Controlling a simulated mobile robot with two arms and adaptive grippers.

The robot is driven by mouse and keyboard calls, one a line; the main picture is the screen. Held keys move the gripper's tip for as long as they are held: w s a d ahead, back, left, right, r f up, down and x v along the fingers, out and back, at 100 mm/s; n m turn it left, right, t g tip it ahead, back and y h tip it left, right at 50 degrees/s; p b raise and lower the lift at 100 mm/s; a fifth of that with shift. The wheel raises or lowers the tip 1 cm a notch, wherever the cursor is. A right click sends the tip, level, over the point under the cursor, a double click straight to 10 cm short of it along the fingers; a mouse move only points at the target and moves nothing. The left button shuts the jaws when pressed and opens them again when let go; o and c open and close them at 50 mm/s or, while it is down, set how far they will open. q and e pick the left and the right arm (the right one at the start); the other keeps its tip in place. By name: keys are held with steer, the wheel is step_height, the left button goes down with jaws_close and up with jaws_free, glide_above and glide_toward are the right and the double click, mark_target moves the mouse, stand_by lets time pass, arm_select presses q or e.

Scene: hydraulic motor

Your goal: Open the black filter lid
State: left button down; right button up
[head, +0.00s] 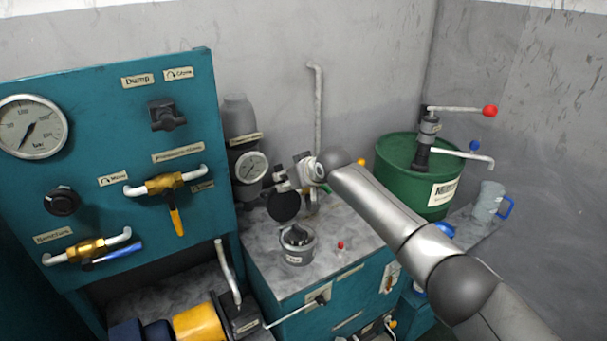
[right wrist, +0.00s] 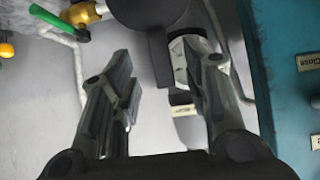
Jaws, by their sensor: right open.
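A round black disc (head: 284,205), which looks like the black filter lid, is above the bench beside my right gripper (head: 286,181). In the right wrist view a dark round part, probably the same lid (right wrist: 158,12), is at the top edge with a dark stem below it. My right gripper (right wrist: 163,75) is open, and the dark part lies beyond and between its fingertips. Nothing is clearly gripped. I cannot tell whether a finger touches the lid. My left gripper is out of view.
A small grey pot (head: 297,247) stands on the bench top (head: 345,235), near a red knob (head: 341,245). A gauge (head: 251,167) and a teal valve panel (head: 100,110) are to the left. A green drum (head: 400,160) with a hand pump stands at the right.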

steer(key=v, duration=1.1)
